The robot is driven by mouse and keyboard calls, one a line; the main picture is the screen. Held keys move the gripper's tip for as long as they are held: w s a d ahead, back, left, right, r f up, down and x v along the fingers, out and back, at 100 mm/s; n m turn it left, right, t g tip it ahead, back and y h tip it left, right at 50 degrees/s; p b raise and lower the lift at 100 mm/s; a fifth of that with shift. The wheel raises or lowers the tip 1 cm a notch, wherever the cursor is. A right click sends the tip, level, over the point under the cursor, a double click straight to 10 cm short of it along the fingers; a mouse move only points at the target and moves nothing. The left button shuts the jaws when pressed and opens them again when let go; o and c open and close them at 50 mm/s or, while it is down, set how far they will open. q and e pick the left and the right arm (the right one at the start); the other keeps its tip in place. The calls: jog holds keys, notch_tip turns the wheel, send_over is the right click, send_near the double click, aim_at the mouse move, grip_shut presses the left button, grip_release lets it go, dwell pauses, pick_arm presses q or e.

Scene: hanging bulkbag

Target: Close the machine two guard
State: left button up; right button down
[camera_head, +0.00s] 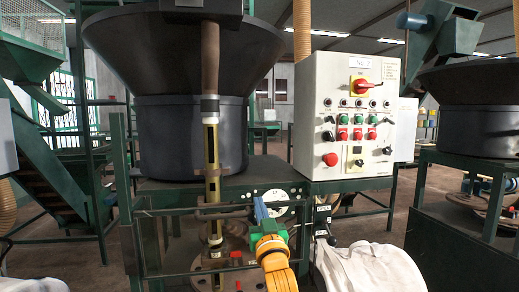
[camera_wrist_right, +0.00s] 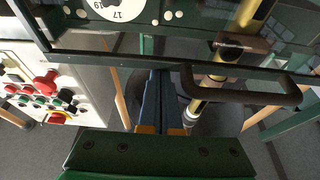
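The machine's guard is a dark green framed panel; its frame (camera_head: 195,210) stands in front of the vertical yellow-and-steel tube in the head view. In the right wrist view a dark frame bar (camera_wrist_right: 110,57) crosses near the top, with a dark bar handle (camera_wrist_right: 245,96) on it. My right gripper (camera_head: 261,208) has a green body and blue fingers, at the right end of the guard frame. In the right wrist view its fingers (camera_wrist_right: 166,75) lie together, tips by the frame bar, left of the handle. I cannot tell whether they touch. My left gripper is out of view.
A control box (camera_head: 352,115) with buttons and a red-yellow switch stands right of the guard. A large dark hopper (camera_head: 185,60) is above and behind it. A white sack-like shape (camera_head: 370,270) fills the lower right. Green stairs (camera_head: 45,150) are at left.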

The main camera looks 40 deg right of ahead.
notch_tip(320, 180, down, 19)
jog(key=b, duration=1.1)
jog(key=shift+r, duration=0.2)
